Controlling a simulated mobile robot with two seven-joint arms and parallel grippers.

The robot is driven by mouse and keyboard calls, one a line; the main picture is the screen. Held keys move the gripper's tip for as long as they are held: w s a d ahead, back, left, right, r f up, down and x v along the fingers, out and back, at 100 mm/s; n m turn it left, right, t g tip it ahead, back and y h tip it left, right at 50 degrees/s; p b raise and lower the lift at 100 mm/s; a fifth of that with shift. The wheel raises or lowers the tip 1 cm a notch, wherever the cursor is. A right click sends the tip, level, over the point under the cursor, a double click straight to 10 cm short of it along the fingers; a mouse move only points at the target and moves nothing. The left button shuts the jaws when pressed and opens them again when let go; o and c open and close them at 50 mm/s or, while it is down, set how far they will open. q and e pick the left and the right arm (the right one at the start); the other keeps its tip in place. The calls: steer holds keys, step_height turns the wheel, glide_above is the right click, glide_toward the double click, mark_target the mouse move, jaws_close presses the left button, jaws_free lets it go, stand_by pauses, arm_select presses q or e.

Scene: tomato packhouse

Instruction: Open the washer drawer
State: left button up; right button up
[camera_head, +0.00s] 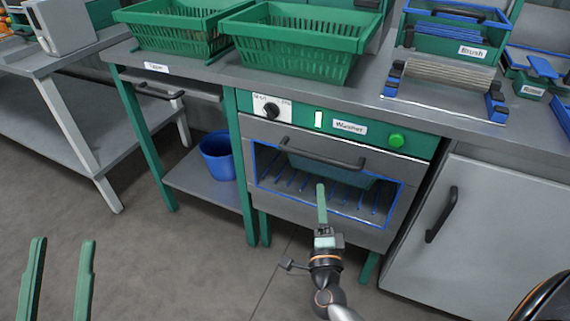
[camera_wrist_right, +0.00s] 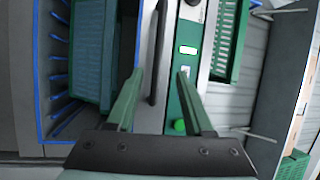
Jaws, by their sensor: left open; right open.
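The washer (camera_head: 338,124) is a grey unit under the counter with a green control strip. Its drawer (camera_head: 290,201) has a blue-framed window and a dark bar handle (camera_head: 322,154), and looks shut. A teal basket and blue rack bars show through the window. My right gripper (camera_head: 321,188) is in front of the window, just below the handle in the picture. In the right wrist view its open fingers (camera_wrist_right: 160,76) appear on either side of the handle (camera_wrist_right: 157,60); I cannot tell the remaining distance. My left gripper (camera_head: 64,243) is open and empty over the floor.
A black knob (camera_head: 271,110) and green button (camera_head: 396,140) are on the control strip. Green crates (camera_head: 295,63) stand on the counter. A cabinet (camera_head: 495,237) is to the right; a blue bucket (camera_head: 217,156) is on the left shelf. Floor before the washer is clear.

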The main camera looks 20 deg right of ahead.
mark_target(318, 158)
arm_select(q)
steer(key=shift+s+d+r+m+h+b, duration=0.2)
steer(key=shift+s+r+m+h+b, duration=0.35)
steer(key=shift+s+r+m+h, duration=1.35)
arm_select(e)
steer(key=shift+m, duration=0.3)
steer(key=shift+x, duration=6.45)
arm_select(q)
steer(key=shift+w+f, duration=0.1)
steer(key=shift+w, duration=0.1)
arm_select(e)
steer(key=shift+d+f, duration=0.15)
jaws_close()
